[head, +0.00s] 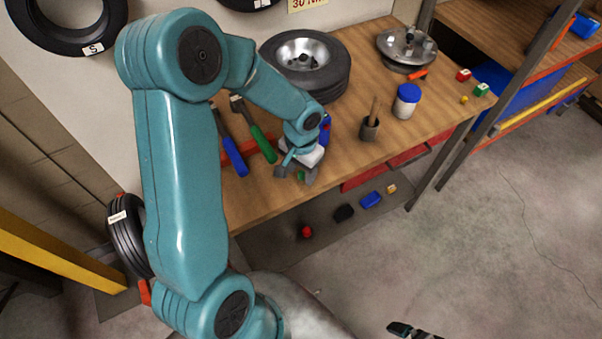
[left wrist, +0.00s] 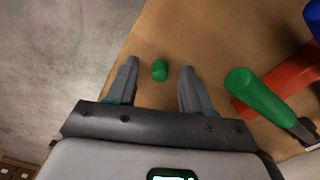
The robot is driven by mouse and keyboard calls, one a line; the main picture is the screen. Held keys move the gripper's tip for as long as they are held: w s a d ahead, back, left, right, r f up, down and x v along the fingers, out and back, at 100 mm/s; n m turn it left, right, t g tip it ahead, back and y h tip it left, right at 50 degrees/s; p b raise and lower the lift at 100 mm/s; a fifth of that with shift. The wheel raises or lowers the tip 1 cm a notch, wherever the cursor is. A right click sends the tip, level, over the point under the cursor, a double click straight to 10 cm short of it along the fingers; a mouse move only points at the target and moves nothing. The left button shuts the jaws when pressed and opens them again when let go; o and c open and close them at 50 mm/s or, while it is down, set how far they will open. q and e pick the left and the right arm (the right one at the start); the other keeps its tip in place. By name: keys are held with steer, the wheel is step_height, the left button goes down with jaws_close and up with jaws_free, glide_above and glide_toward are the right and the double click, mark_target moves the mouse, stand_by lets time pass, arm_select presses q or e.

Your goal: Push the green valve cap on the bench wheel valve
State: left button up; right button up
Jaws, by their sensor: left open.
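The small green valve cap (left wrist: 160,70) stands on the wooden bench top near its edge, between and just beyond the fingertips of my left gripper (left wrist: 158,82) in the left wrist view. In the head view a bit of the cap (head: 301,176) shows between the fingers of my left gripper (head: 295,173), which is open and points down over the near edge of the bench. The bench wheel (head: 333,83) lies flat further back on the bench; I cannot make out its valve. A dark tip at the bottom edge seems to be my right gripper (head: 405,329).
A green-handled tool (head: 263,144) and a blue-handled tool (head: 234,156) lie left of my gripper. A cup with a brush (head: 369,131), a blue-lidded jar (head: 406,103) and a metal hub (head: 406,46) stand to the right.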

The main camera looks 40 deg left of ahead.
arm_select(q)
steer(key=shift+w, duration=0.15)
jaws_close()
